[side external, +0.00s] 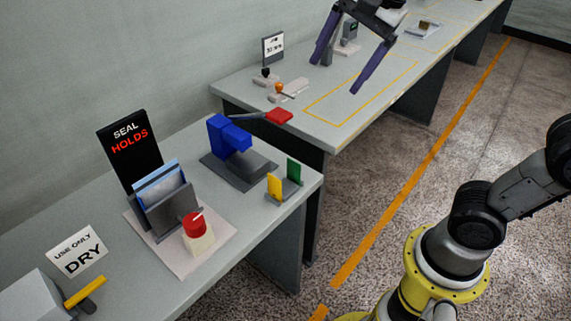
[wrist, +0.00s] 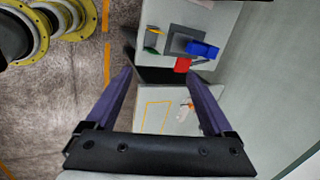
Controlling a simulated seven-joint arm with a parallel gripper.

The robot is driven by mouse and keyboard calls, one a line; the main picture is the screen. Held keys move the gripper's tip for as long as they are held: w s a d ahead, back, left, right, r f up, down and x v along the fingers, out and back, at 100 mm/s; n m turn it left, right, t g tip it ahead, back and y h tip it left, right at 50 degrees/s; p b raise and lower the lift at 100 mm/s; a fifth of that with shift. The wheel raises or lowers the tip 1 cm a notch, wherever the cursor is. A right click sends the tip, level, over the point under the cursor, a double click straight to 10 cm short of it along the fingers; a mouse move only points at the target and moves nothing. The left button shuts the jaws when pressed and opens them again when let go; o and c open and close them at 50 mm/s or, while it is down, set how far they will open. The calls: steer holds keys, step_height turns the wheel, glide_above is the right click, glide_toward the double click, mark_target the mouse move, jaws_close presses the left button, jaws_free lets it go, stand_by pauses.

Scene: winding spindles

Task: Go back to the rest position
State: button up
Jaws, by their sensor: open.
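My gripper (side external: 340,68) is open and empty in the side view, raised over the far table with its purple fingers spread wide. In the wrist view my gripper (wrist: 158,88) shows its two purple fingers apart, with nothing between them but the tables and floor below. The far table (side external: 240,92) has a yellow taped rectangle (side external: 345,121) on its top, below the gripper. The taped rectangle also shows in the wrist view (wrist: 143,117).
The near table holds a blue block device (side external: 230,137), yellow and green upright plates (side external: 275,186), a red knob (side external: 194,224) and a black sign (side external: 130,140). A red-ended lever (side external: 279,116) reaches near the table gap. Small fixtures (side external: 291,90) stand on the far table. The floor (side external: 400,215) is open.

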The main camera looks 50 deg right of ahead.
steer(key=s+d+f+n+t, duration=0.1)
steer(key=s+d+f+n, duration=0.3)
steer(key=s+f+n, duration=0.7)
steer(key=s+n, duration=0.1)
steer(key=n, duration=0.4)
steer(key=shift+f+h, duration=0.3)
steer(key=shift+f, duration=0.1)
stand_by(3.2)
